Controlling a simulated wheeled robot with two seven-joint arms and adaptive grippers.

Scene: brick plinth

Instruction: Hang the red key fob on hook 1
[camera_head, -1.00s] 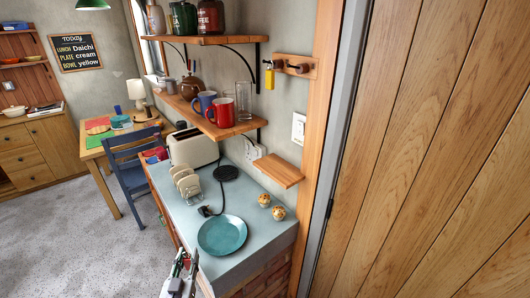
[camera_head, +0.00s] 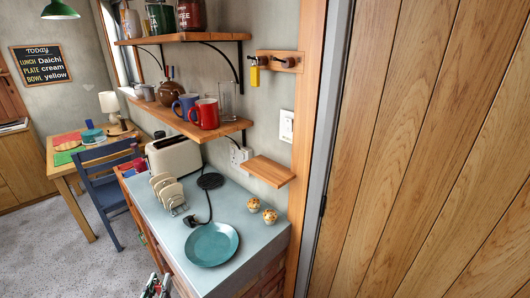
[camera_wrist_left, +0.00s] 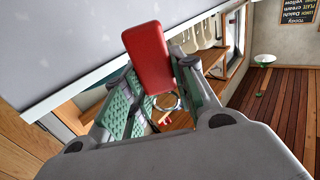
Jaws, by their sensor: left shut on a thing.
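The red key fob (camera_wrist_left: 148,58) is a red block with a metal ring, held between the green-padded fingers of my left gripper (camera_wrist_left: 160,88) in the left wrist view. A wooden hook board (camera_head: 289,57) with two dark hooks is on the wall at upper right. A yellow fob (camera_head: 255,76) hangs at its left hook; the right hook (camera_head: 288,63) looks empty. Hook numbers are not readable.
A small wooden ledge (camera_head: 267,171) juts from the wall below the hooks. Shelves with mugs (camera_head: 205,113) are to the left. The counter (camera_head: 178,234) carries a teal plate (camera_head: 211,244), toaster and rack. A wooden door (camera_head: 420,150) fills the right.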

